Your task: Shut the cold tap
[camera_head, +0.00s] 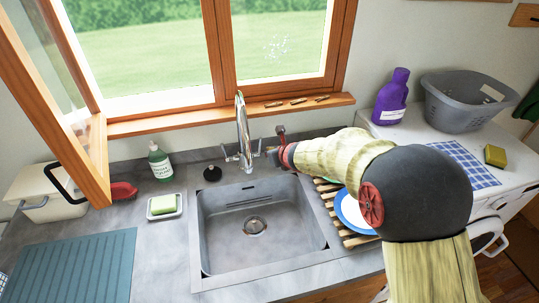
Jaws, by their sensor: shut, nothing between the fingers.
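The chrome mixer tap (243,130) stands upright behind the sink (205,235), with a tall spout. A small lever shows on each side of its base, the left one (228,155) and the right one (258,149). Which lever is the cold one I cannot tell, as no marking is readable. No water stream shows in the basin. My gripper (271,153) is shut and empty, just right of the right lever at about its height. Whether it touches the lever I cannot tell. My arm comes in from the right and hides part of the counter.
A green soap bottle (160,163), a soap dish (164,212) and a black plug (212,173) lie left of the tap. A slatted rack with a blue-rimmed plate (349,212) stands right of the sink, partly behind my arm. An open window frame (58,110) juts in at left.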

